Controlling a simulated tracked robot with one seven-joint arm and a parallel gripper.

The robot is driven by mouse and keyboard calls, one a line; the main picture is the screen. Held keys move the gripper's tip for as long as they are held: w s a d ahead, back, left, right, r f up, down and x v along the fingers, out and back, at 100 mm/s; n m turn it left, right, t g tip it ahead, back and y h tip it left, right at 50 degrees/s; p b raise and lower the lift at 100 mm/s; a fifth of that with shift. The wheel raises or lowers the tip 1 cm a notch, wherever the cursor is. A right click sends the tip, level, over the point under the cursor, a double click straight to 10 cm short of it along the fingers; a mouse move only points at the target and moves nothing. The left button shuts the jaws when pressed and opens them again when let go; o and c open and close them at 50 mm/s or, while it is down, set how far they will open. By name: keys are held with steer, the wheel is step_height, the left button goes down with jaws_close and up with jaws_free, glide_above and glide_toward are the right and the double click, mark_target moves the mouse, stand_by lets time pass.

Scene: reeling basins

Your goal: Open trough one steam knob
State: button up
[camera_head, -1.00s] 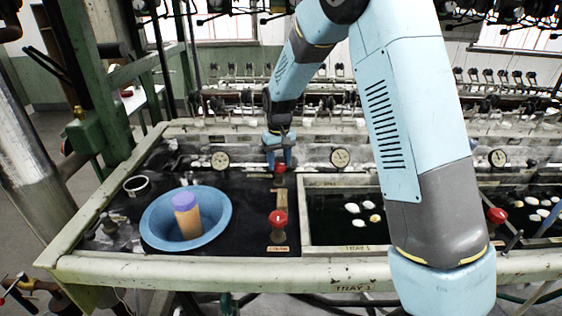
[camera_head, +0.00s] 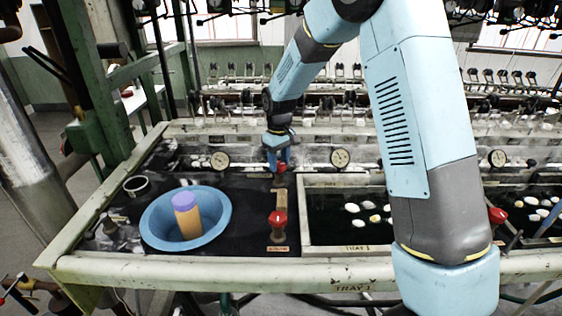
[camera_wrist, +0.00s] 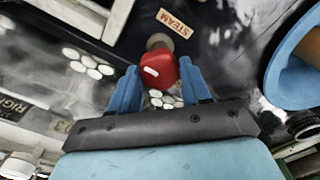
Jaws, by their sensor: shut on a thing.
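The red steam knob (camera_wrist: 158,70) stands on a round metal stem, with a pale tag reading STEAM (camera_wrist: 175,23) beside it in the wrist view. A white mark shows on its face. In the head view this knob (camera_head: 281,168) sits at the back of the bench, left of the tray. My gripper (camera_wrist: 155,84) has its two blue fingers shut on the knob, one on each side. It also shows in the head view (camera_head: 279,160), coming down on the knob from above. A second red knob (camera_head: 278,219) stands nearer the front edge, apart from my gripper.
A blue basin (camera_head: 152,232) holding an orange cylinder with a purple top (camera_head: 187,214) stands at left. The tray with white cocoons (camera_head: 347,249) is at right. Dial gauges (camera_head: 220,160) line the back wall.

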mark_target(279, 164)
steer(key=o, duration=1.1)
steer(key=shift+c, duration=0.2)
step_height(279, 164, up, 14)
steer(key=shift+f, duration=0.2)
